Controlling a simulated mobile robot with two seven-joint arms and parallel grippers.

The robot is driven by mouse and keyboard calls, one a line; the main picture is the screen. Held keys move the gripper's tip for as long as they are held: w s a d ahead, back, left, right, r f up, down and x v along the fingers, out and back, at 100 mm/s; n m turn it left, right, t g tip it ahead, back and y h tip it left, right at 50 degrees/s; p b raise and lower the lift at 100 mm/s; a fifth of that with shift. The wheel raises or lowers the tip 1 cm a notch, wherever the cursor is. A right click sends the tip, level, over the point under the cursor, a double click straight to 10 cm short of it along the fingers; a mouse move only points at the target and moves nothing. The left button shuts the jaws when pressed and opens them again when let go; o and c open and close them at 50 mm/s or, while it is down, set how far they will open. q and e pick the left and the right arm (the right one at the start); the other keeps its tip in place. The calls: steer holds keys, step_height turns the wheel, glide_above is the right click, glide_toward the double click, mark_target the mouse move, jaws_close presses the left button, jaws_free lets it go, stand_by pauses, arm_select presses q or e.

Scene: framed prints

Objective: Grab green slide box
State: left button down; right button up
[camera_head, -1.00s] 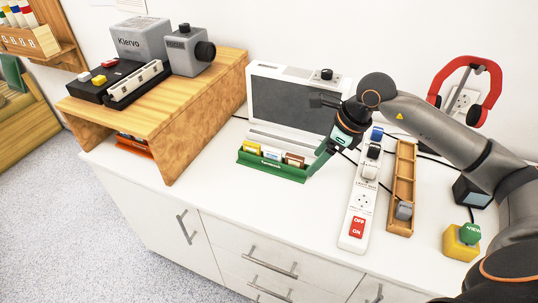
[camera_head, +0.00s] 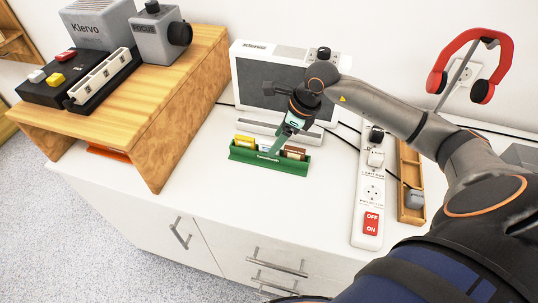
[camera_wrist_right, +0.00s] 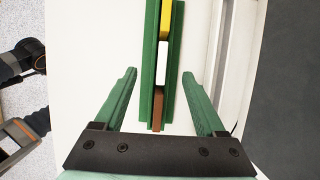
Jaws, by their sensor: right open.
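The green slide box (camera_head: 268,161) stands on the white counter in front of the grey-screened device. It is a long, narrow tray holding a yellow, a white and a brown slide. My right gripper (camera_head: 282,140) is above the box, pointing down, and covers part of it in the head view. In the right wrist view the green slide box (camera_wrist_right: 172,70) runs lengthwise between the two green fingers of my open right gripper (camera_wrist_right: 158,100). Gaps show on both sides of the box there.
A grey-screened device (camera_head: 272,82) stands close behind the box. A wooden stand (camera_head: 170,110) with a projector is at left. A white power strip (camera_head: 370,195) and a wooden tray (camera_head: 411,185) are at right. The counter (camera_head: 190,190) in front is clear.

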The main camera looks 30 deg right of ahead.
steer(key=x, duration=0.5)
steer(key=shift+f, duration=0.35)
steer(key=shift+d, duration=0.1)
steer(key=shift+c, duration=0.3)
jaws_close()
steer(key=shift+w+r, duration=0.1)
